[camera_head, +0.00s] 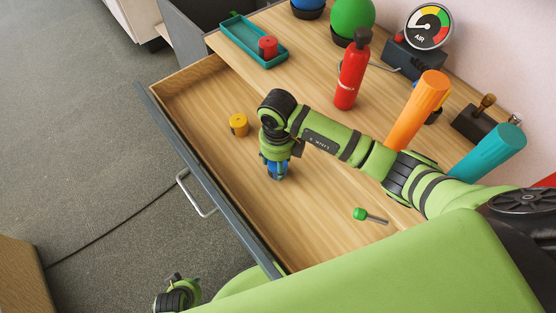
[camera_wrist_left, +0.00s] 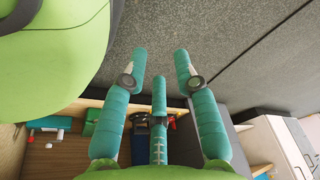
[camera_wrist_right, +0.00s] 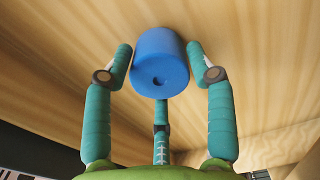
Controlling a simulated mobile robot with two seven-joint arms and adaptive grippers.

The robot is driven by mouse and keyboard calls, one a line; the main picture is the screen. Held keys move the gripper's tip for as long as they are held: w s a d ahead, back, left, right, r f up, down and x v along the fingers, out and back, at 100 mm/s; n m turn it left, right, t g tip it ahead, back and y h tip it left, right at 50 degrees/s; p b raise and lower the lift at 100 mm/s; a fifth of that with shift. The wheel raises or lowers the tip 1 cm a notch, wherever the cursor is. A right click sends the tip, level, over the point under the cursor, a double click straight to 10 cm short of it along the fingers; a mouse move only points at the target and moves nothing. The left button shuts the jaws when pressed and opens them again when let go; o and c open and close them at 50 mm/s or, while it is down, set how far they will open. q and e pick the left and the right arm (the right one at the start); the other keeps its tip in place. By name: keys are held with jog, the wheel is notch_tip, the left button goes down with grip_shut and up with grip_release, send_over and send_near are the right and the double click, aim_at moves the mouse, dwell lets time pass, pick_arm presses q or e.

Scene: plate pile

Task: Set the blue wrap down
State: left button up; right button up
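The blue wrap (camera_wrist_right: 160,62) is a short blue cylinder with a small hole in its end face. In the right wrist view it sits between the fingertips of my right gripper (camera_wrist_right: 160,70), which look closed against its sides. In the head view my right gripper (camera_head: 275,158) points down inside the open wooden drawer (camera_head: 325,240), with a little of the blue wrap (camera_head: 277,171) showing low between its fingers. I cannot tell whether it touches the drawer floor. My left gripper (camera_wrist_left: 160,70) is open and empty, over the carpet in front of the drawer.
A yellow roll (camera_head: 238,125) and a green-handled tool (camera_head: 370,216) lie in the drawer. On the worktop are a teal tray (camera_head: 234,32) with a red roll (camera_head: 268,47), a red bottle (camera_head: 352,75), an orange cone (camera_head: 418,110) and a gauge (camera_head: 428,27). Bare drawer floor surrounds my right gripper.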

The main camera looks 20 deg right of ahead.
jog(key=shift+r, duration=0.15)
jog(key=shift+r+p, duration=0.6)
jog(key=shift+r, duration=0.05)
notch_tip(320, 180, up, 5)
jog(key=p, duration=0.4)
jog(key=shift+f, duration=0.1)
pick_arm(q)
jog(key=s+a+g+p, duration=0.1)
jog(key=s+p, duration=0.4)
jog(key=s, duration=0.7)
jog(key=shift+s+a+r, duration=0.2)
jog(key=shift+a+r, duration=0.1)
jog(key=shift+a, duration=0.35)
pick_arm(e)
notch_tip(320, 180, up, 6)
